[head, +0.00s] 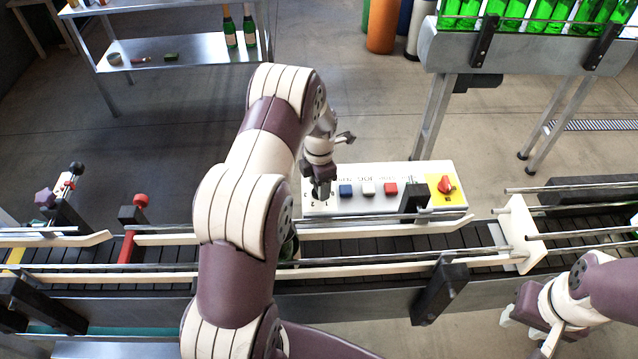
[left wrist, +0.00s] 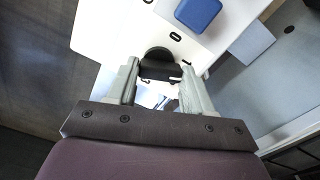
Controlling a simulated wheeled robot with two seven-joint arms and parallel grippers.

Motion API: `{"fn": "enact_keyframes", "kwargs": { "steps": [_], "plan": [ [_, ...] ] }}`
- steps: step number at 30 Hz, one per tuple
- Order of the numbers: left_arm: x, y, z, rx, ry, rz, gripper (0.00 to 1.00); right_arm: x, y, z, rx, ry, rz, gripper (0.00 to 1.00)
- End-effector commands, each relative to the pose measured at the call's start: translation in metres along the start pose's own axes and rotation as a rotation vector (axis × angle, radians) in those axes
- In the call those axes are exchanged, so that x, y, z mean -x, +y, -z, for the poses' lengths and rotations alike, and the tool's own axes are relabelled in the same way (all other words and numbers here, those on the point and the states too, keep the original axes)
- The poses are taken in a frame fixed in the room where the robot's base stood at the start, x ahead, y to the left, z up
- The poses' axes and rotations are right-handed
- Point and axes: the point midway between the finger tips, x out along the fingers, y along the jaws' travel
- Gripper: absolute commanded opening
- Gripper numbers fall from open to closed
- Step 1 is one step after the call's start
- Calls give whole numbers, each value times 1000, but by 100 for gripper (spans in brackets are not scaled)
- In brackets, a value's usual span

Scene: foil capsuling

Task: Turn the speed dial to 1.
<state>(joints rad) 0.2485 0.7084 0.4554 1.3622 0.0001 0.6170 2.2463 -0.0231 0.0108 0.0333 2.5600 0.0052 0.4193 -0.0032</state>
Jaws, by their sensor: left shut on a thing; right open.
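The white control panel (head: 420,183) stands behind the conveyor. The black speed dial (left wrist: 157,62) is at the panel's end beside the blue button, seen in the left wrist view; there it sits between the fingers of my left gripper (left wrist: 160,85). In the head view my left gripper (head: 321,190) points down at the panel's left end and hides most of the dial. It is shut on the dial. The dial's pointer and the number it stands at cannot be read. My right gripper (head: 527,325) is open and empty at the lower right, in front of the conveyor.
The panel also has a blue button (head: 346,190), a white button (head: 368,188), a red button (head: 390,188) and a red knob (head: 446,184) on yellow. The conveyor (head: 380,249) with its guide rails runs across in front. Green bottles (head: 497,10) stand on a raised line behind.

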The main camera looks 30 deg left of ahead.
Motion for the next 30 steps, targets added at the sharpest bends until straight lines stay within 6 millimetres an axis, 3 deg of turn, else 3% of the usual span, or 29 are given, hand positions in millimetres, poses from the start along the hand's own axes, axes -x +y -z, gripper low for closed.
{"fn": "enact_keyframes", "kwargs": {
  "steps": [9,26,27,29,30],
  "plan": [
    [3,2,-2,122,-6,-7,21,-1,0,0,0,0,0,43],
    [3,3,-2,150,-7,-8,21,-1,0,0,0,0,0,43],
    [3,3,-2,150,-7,-8,57,-1,0,0,0,0,0,43],
    [3,2,-2,150,-6,-7,77,-1,0,0,0,0,0,43],
    [2,2,-2,150,-5,-6,77,-1,0,0,0,0,0,43]
  ]
}}
